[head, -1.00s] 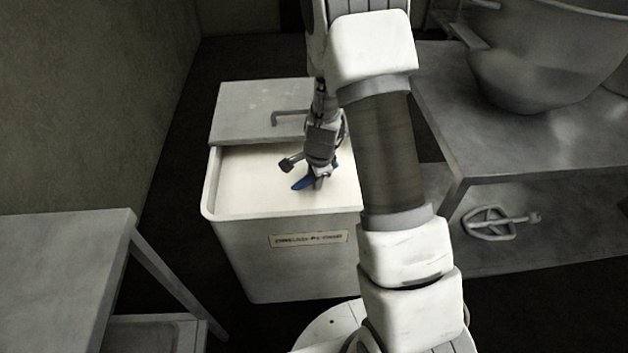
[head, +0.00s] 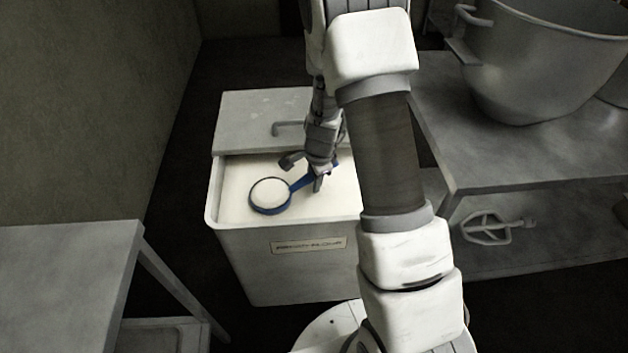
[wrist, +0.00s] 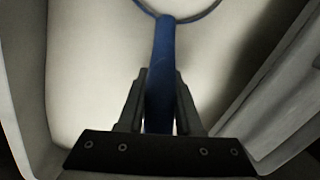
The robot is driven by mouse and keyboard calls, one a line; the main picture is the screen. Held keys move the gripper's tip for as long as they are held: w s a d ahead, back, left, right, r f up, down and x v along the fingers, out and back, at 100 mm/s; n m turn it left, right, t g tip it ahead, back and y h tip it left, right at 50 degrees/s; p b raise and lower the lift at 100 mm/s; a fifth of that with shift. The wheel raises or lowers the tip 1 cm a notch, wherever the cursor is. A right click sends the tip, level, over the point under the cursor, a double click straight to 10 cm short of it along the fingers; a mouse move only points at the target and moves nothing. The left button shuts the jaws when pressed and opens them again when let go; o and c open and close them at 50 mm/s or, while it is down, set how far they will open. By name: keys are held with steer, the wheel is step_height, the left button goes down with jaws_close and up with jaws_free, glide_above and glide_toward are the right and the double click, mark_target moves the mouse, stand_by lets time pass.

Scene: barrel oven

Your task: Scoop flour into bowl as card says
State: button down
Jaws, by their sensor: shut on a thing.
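My gripper (head: 318,172) is shut on the handle of a blue scoop (head: 298,186), inside the open top of the flour bin (head: 213,200). The scoop's round head points to the left and is filled with pale flour (head: 270,193). In the wrist view, the blue handle (wrist: 161,70) runs up between the fingers (wrist: 160,105), and only part of the scoop's rim shows at the top. Pale flour lies in the bin below it. A large grey metal bowl (head: 540,65) with handles stands on the table at the upper right. I see no readable card.
The bin's lid (head: 250,108) covers its back part, with a bar handle on it. A label (head: 308,245) is on the bin's front, too blurred to read surely. A grey table (head: 60,265) stands at lower left. A beater (head: 487,228) lies on the right table's lower shelf.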

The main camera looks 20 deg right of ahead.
steer(key=w+p+v, duration=0.1)
steer(key=p+v, duration=0.6)
steer(key=v, duration=0.1)
steer(key=w+p+v, duration=0.2)
steer(key=p+v, duration=0.5)
steer(key=v, duration=0.2)
steer(key=shift+w+r, duration=0.3)
steer(key=shift+r, duration=0.2)
steer(key=shift+a, duration=0.15)
